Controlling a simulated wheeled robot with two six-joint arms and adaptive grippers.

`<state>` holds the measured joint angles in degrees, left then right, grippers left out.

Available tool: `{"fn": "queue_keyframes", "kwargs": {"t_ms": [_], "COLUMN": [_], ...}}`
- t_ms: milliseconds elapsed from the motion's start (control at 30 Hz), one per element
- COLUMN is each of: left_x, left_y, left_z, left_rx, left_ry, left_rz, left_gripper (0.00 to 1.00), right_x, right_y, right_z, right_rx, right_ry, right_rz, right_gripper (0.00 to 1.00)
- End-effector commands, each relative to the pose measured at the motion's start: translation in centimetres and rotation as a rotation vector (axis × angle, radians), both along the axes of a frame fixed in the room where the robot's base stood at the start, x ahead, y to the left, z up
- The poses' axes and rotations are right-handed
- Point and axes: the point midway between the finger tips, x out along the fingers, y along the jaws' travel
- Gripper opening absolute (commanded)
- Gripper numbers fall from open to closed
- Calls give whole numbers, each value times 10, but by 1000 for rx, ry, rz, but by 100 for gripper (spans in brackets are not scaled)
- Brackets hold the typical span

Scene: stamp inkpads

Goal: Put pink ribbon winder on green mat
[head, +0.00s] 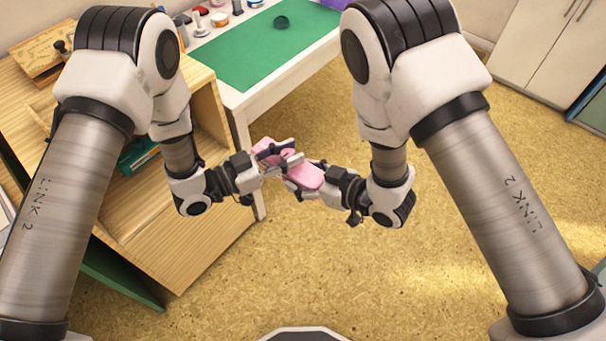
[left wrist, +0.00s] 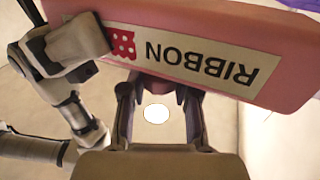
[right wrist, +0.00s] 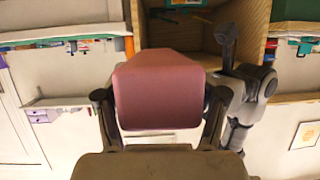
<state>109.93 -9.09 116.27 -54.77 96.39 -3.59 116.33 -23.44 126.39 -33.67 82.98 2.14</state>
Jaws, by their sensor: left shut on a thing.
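The pink ribbon winder (head: 304,176) is held in the air between my two grippers, over the floor. In the left wrist view the winder (left wrist: 285,52) shows a white label reading RIBBON. My left gripper (head: 279,153) is shut on it. A finger of my right gripper (head: 318,178) lies over one end of the label. In the right wrist view the winder's plain end (right wrist: 160,95) sits between the right fingers; whether they press on it is unclear. The green mat (head: 262,52) lies on the white table, beyond both grippers.
A dark green round thing (head: 281,22) lies on the mat's far part. Small bottles and jars (head: 200,25) line the white table's far left. A wooden shelf unit (head: 190,235) stands at left, near my left arm. The near and middle mat is clear.

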Motion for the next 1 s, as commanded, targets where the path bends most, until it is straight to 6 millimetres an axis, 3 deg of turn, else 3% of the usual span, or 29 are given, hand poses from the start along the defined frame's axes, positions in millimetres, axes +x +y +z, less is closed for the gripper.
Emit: {"fn": "queue_keyframes", "kwargs": {"t_ms": [67,100,167,567,1000], "left_x": [0,0,0,-3,-46], "left_y": [0,0,0,7,94], "left_z": [0,0,0,0,0], "left_rx": [0,0,0,0,-3], "left_ry": [0,0,0,2,3], "left_rz": [-2,-2,-2,1,5], "left_gripper": [0,41,60,60,60], "right_x": [0,0,0,0,0], "right_y": [0,0,0,0,0], "right_z": [0,1,1,1,0], "right_rx": [0,0,0,0,0], "right_ry": [-1,-1,-1,-1,-1], "right_rz": [0,0,0,0,0], "right_gripper": [29,29,29,28,28]}}
